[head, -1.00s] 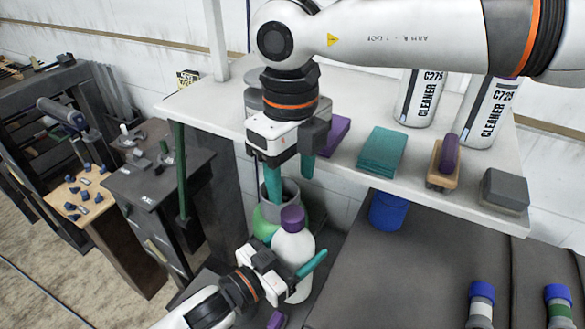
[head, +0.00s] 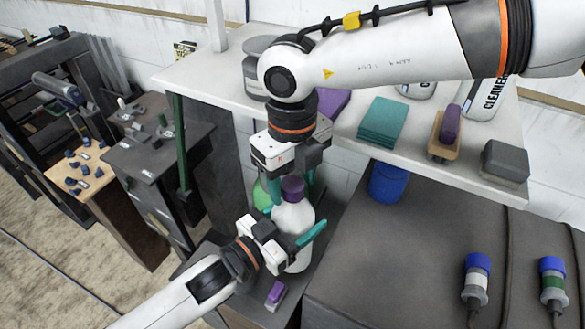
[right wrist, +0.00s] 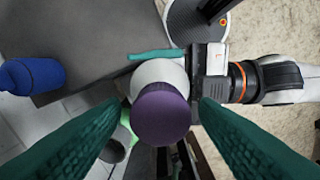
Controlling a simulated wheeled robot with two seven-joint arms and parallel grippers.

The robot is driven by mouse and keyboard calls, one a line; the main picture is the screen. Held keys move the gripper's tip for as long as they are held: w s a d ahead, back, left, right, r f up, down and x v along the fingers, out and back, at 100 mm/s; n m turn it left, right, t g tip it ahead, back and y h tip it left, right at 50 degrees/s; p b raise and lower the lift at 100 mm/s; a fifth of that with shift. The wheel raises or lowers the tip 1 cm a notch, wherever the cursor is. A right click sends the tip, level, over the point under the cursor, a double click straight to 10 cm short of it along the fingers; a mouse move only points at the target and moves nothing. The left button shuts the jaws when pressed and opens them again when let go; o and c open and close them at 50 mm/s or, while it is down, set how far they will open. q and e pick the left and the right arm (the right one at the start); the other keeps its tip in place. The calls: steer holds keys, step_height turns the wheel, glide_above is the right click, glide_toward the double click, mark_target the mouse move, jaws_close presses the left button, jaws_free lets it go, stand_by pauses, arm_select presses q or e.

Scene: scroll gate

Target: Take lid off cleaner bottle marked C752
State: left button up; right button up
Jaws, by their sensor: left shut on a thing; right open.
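A white bottle (head: 292,222) with a purple lid (head: 292,188) stands upright on a dark surface; no marking on it is readable. My left gripper (head: 288,238) is shut around its body from the left side, one teal finger showing in front. My right gripper (head: 292,180) is open and pointing down, just above the bottle. In the right wrist view the purple lid (right wrist: 161,114) lies between the right gripper's two teal fingers (right wrist: 160,108), with a gap on both sides. The white bottle body (right wrist: 158,72) and left gripper show beyond it.
A green container (head: 263,194) stands close behind the bottle. The white shelf (head: 205,85) carries a teal cloth stack (head: 382,122), a purple-handled brush (head: 449,125) and a cleaner bottle (head: 490,97). A blue container (head: 388,184) is to the right. A purple-topped item (head: 275,295) lies in front.

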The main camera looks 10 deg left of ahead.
steer(key=c, duration=1)
steer(key=shift+r, duration=0.2)
steer(key=shift+r, duration=0.9)
